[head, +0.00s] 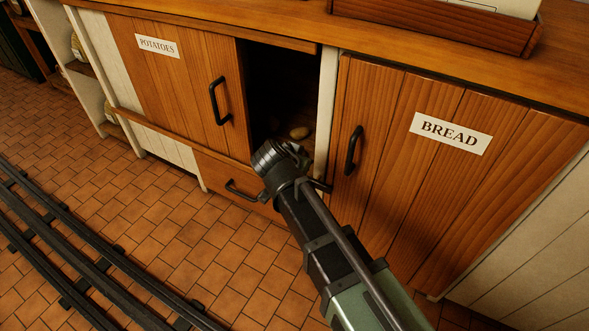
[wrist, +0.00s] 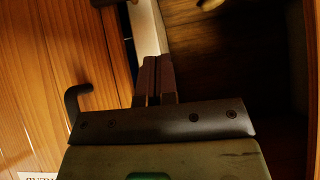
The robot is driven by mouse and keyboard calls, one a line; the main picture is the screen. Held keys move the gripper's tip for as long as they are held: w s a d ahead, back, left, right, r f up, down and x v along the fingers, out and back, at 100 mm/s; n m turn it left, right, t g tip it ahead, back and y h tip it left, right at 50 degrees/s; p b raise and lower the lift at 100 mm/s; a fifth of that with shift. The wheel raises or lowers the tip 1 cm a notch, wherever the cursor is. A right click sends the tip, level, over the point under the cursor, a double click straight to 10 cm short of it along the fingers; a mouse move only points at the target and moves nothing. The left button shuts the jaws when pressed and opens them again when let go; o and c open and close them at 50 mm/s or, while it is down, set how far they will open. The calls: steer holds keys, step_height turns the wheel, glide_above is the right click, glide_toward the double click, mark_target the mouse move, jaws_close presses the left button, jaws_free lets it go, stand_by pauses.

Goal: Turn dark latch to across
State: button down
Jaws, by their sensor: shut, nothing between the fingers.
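I cannot clearly make out the dark latch in either view. My gripper (wrist: 159,60) is shut and empty, its two fingers together in front of the pale post (wrist: 146,25) between the bread door and the open dark cupboard. In the head view, the post (head: 326,110) stands just beyond the end of my arm, and my fingertips are hard to tell apart there. A small dark piece (head: 321,186) shows beside my wrist at the post's foot; I cannot tell whether it is the latch or part of my gripper.
The closed BREAD door (head: 385,160) has a dark handle (head: 353,150), left of my fingers in the wrist view (wrist: 75,100). The POTATOES door (head: 180,75) leaves a dark opening (head: 280,90) beside the post. A drawer (head: 235,185) lies below. Rails (head: 80,250) cross the floor.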

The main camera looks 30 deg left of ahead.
mark_target(315, 184)
steer(key=w+f+b, duration=0.4)
steer(key=f+b, duration=0.3)
steer(key=f, duration=0.1)
steer(key=shift+w+a+f, duration=0.15)
steer(key=shift+a, duration=0.05)
steer(key=shift+a+f+b, duration=0.1)
steer(key=shift+f+b, duration=0.35)
steer(key=shift+b, duration=0.2)
